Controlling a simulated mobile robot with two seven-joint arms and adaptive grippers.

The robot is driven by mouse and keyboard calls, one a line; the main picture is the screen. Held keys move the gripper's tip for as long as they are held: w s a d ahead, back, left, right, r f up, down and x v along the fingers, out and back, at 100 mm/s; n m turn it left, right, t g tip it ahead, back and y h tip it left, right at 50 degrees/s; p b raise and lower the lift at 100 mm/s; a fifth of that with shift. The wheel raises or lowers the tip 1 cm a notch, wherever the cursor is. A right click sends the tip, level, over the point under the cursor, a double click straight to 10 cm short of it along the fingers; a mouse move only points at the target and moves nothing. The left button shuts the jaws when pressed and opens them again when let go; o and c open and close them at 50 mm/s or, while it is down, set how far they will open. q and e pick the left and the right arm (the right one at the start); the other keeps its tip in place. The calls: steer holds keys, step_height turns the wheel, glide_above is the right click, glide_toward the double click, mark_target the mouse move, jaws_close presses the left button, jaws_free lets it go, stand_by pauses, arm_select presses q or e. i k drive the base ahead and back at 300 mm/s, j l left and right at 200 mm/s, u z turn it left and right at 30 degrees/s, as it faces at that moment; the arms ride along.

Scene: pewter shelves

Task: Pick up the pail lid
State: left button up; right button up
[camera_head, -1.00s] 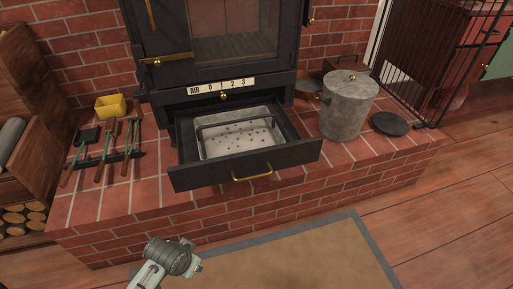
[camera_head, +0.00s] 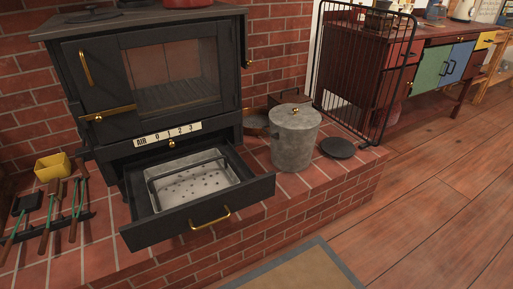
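A grey metal pail (camera_head: 294,145) stands upright on the brick hearth, right of the stove's open drawer. The pail lid (camera_head: 296,114) sits on top of the pail and has a small brass knob at its middle. No gripper shows in the head view now.
The black stove's drawer (camera_head: 205,222) is pulled out, with a perforated grey pan (camera_head: 192,184) in it. A dark round disc (camera_head: 338,148) lies right of the pail. A black metal guard (camera_head: 362,85) stands behind. Hearth tools and a yellow container (camera_head: 52,166) are at left. Wooden floor at right is clear.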

mark_target(296, 116)
steer(key=i+l, duration=0.35)
steer(key=l, duration=0.3)
steer(key=i+l+u, duration=0.1)
steer(key=i+l, duration=0.25)
steer(key=l, duration=0.3)
steer(key=i+l, duration=0.15)
steer(key=l, duration=0.2)
